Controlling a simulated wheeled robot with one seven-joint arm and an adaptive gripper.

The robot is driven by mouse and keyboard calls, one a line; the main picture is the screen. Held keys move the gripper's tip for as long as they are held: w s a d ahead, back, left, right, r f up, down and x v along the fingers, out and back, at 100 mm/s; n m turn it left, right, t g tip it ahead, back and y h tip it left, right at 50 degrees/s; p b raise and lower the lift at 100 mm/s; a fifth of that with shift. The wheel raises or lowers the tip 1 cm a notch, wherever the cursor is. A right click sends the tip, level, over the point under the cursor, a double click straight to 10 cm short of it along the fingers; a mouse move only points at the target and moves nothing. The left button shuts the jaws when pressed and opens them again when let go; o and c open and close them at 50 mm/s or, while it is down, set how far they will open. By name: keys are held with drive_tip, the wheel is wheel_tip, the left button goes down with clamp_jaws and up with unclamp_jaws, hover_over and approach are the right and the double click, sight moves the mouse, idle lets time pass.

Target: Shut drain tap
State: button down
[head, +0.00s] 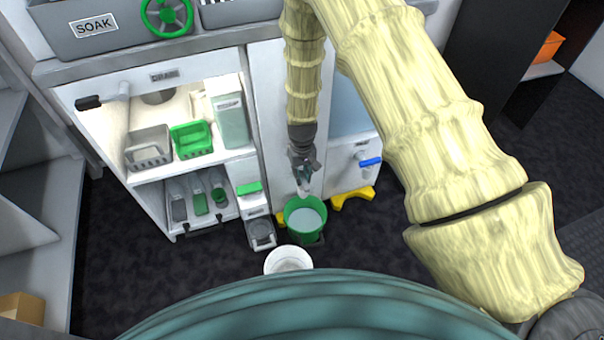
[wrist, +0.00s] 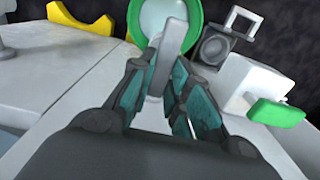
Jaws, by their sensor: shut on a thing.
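My gripper (head: 303,172) points down in front of the white cabinet, above a green bucket (head: 293,226). It is shut on a grey, lever-like piece (wrist: 172,40), which stands between the fingertips in the wrist view. I cannot tell whether this piece is the drain tap's handle; the fingers hide its lower end. The green bucket (wrist: 134,22) lies just beyond the fingertips and holds pale liquid. A tap with a black handle (head: 88,102) is at the upper left, near a small label (head: 165,75) that seems to read DRAIN. A blue-handled tap (head: 370,162) is right of my gripper.
A white box with a green handle (head: 249,188) is left of the bucket. A white bucket (head: 288,259) stands on the floor in front. Shelves hold a green basket (head: 191,139) and a grey basket (head: 148,150). Yellow feet (head: 352,197) stick out at the right.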

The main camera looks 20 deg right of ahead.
drive_tip(key=shift+r+m+p, duration=0.1)
drive_tip(key=shift+m+p, duration=0.2)
drive_tip(key=shift+p, duration=0.15)
drive_tip(key=m+p, duration=0.2)
drive_tip(key=shift+d+r+m+p, duration=0.15)
drive_tip(key=shift+d+m+p, duration=0.05)
drive_tip(key=shift+m+p, duration=0.2)
drive_tip(key=m+p, duration=0.2)
drive_tip(key=m, duration=0.1)
drive_tip(key=m+p, duration=0.1)
drive_tip(key=m, duration=0.1)
drive_tip(key=shift+s+d+p, duration=0.25)
drive_tip(key=shift+d+p, duration=0.05)
drive_tip(key=shift+p, duration=0.1)
drive_tip(key=m, duration=0.1)
drive_tip(key=m+p, duration=0.1)
drive_tip(key=m, duration=0.1)
drive_tip(key=m+p, duration=0.1)
drive_tip(key=m, duration=0.1)
drive_tip(key=shift+s+d, duration=0.15)
drive_tip(key=shift+s, duration=0.1)
drive_tip(key=shift+s+f+m+p, duration=0.15)
drive_tip(key=shift+m+p, duration=0.35)
drive_tip(key=shift+m, duration=0.6)
drive_tip(key=shift+s+f+m+p, duration=0.1)
drive_tip(key=shift+m+p, duration=0.35)
drive_tip(key=shift+m, duration=0.65)
drive_tip(key=c, duration=1.4)
unclamp_jaws()
drive_tip(key=shift+o, duration=0.2)
